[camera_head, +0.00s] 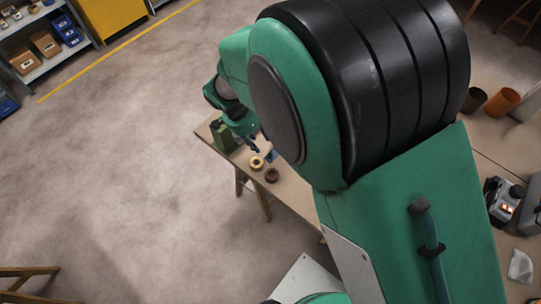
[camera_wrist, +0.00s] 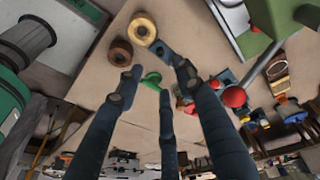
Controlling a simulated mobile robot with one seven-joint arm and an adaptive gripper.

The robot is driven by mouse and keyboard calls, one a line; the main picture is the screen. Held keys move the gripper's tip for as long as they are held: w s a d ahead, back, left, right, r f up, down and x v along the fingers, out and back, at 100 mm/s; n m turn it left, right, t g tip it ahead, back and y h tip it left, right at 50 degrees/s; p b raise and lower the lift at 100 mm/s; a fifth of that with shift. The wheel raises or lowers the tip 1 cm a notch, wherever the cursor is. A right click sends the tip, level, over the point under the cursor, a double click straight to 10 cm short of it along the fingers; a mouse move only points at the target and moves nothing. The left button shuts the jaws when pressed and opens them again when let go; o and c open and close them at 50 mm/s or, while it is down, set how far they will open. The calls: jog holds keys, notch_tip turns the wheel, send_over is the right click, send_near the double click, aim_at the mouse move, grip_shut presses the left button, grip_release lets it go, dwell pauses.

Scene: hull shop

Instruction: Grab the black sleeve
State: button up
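A dark, open-topped cylinder (camera_head: 473,100) stands on the bench at the far right in the head view, beside an orange one. It may be the black sleeve, but I cannot be sure. My gripper (camera_head: 257,148) is far to its left, low over the bench's other end. In the wrist view my gripper (camera_wrist: 155,84) shows three dark fingers, spread apart with nothing held. A small green piece (camera_wrist: 152,78) and a blue-grey block (camera_wrist: 160,50) appear near the fingertips; I cannot tell their distance. A dark brown ring (camera_head: 272,175) lies beside a yellow ring (camera_head: 256,162) on the bench.
The wooden bench (camera_head: 300,195) runs rightward, partly hidden behind my arm. A green block (camera_head: 222,137) stands at its left end. An orange cylinder (camera_head: 503,101) and tools are at right. Red balls (camera_wrist: 234,97) show in the wrist view. Floor at left is clear; shelves stand beyond.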

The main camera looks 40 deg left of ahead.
jog(key=b, duration=0.1)
send_over(269, 155)
jog(key=s+a, duration=0.1)
jog(key=s, duration=0.1)
jog(key=x, duration=0.4)
jog(key=s+a+x, duration=0.1)
jog(key=x, duration=0.2)
jog(key=shift+s+a+f, duration=0.1)
jog(key=shift+f, duration=0.2)
jog(key=shift+w+b+x, duration=0.15)
jog(key=shift+b+x, duration=0.15)
jog(key=shift+x, duration=1)
jog(key=shift+w+b+x, duration=0.15)
jog(key=shift+b+x, duration=0.15)
jog(key=shift+x, duration=0.95)
jog(key=shift+c, duration=0.2)
grip_shut()
